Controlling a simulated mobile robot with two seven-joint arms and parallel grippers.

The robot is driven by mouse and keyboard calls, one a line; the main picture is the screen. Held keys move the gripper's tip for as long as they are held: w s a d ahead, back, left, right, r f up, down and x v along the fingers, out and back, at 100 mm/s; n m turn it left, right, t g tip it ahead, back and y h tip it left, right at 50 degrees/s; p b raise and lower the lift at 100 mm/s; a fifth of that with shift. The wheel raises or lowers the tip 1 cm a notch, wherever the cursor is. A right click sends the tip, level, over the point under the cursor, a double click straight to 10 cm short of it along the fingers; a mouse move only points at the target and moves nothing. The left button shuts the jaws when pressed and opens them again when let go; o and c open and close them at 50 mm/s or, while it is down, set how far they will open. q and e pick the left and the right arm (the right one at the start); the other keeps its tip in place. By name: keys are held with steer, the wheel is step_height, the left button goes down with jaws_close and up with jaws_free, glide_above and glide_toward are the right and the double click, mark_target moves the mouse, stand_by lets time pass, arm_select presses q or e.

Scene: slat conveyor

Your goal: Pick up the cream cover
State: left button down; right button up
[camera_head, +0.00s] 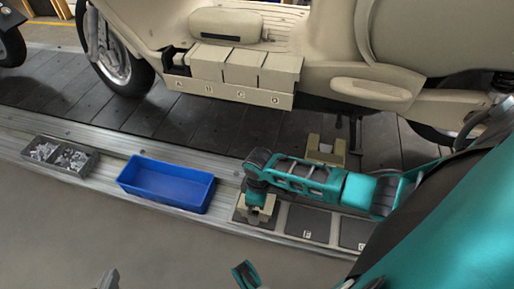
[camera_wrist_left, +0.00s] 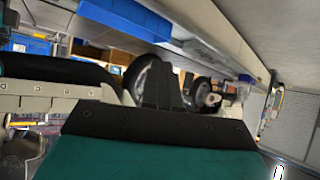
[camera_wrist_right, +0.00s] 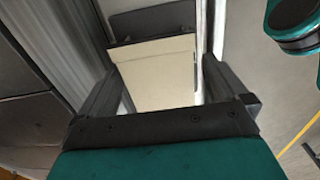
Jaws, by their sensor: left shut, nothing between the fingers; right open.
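A cream cover (camera_head: 264,214) sits on a dark pad at the left end of a row of pads on the rail ledge. In the right wrist view the cream cover (camera_wrist_right: 160,75) lies between the two fingers of my open right gripper (camera_wrist_right: 158,82); I cannot tell whether they touch it. In the head view my right gripper (camera_head: 257,197) points down over the cover and partly hides it. My left gripper (camera_head: 108,279) shows only as grey fingertips at the bottom edge, far from the cover. In the left wrist view its fingers (camera_wrist_left: 163,85) are together and empty.
A blue bin (camera_head: 165,186) and a grey tray of small parts (camera_head: 60,156) stand left of the cover. Dark pads (camera_head: 307,224) lie to its right. A cream motorcycle (camera_head: 330,80) with lettered boxes (camera_head: 240,70) stands behind on the slat conveyor (camera_head: 190,127). Another cream piece (camera_head: 325,152) is behind my right arm.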

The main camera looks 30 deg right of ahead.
step_height(320, 180, down, 2)
steer(key=shift+r, duration=0.1)
steer(key=c, duration=1.1)
